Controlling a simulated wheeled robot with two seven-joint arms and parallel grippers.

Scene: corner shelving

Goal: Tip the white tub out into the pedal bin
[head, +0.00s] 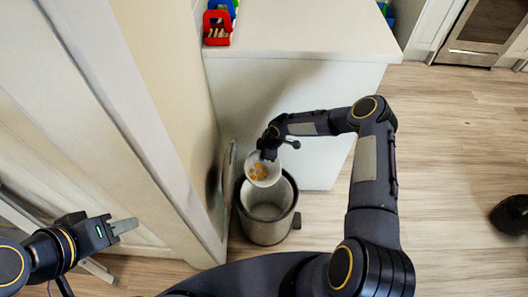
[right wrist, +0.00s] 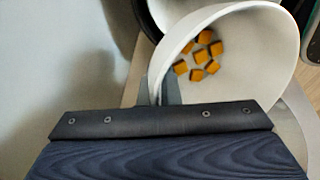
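The white tub (head: 254,181) is above the back part of the open pedal bin (head: 268,232), tilted with its mouth towards my head camera. Several orange cubes (head: 259,170) are still inside it. My right gripper (head: 269,154) is shut on the tub's rim. In the right wrist view the fingers (right wrist: 164,90) pinch the near left wall of the tub (right wrist: 277,62), and the orange cubes (right wrist: 203,55) lie together inside. The visible inside of the bin looks empty. My left gripper (head: 124,226) is far left of the bin, holding nothing visible; its finger gap cannot be made out.
The bin's raised lid (head: 228,176) stands beside the cream cabinet side (head: 170,80) at left. A white counter (head: 300,30) behind bears a red rack (head: 217,28) near its left end. Open wooden floor (head: 460,150) lies to the right, with a dark object (head: 511,214) at the edge.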

